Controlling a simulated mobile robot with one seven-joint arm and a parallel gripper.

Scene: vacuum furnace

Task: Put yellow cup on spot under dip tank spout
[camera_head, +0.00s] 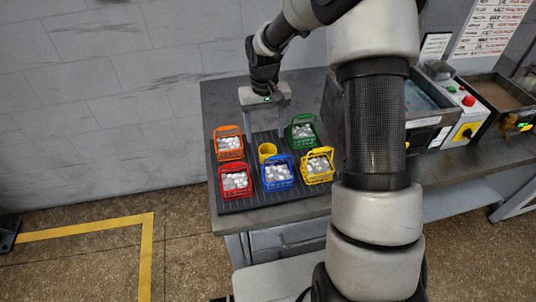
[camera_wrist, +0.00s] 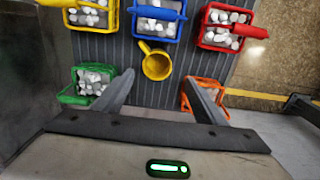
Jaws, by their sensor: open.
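The yellow cup (camera_head: 267,152) stands upright on a dark ribbed mat among several coloured baskets. In the wrist view the yellow cup (camera_wrist: 156,66) shows its open top, with its handle toward the upper left. My gripper (camera_head: 265,132) is above the mat, pointing down, with its fingers apart. In the wrist view my gripper (camera_wrist: 160,78) is open and empty, with the cup seen between and just beyond its fingertips. A tank with a bluish inside (camera_head: 408,98) stands to the right, partly behind my arm. I cannot make out a spout or the spot under it.
Orange (camera_head: 229,146), red (camera_head: 235,183), blue (camera_head: 277,174), yellow (camera_head: 317,167) and green (camera_head: 301,132) baskets of whitish pieces closely surround the cup. The ribbed mat (camera_head: 240,204) lies on a grey table (camera_head: 222,95). A control box with a red button (camera_head: 468,101) stands at right.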

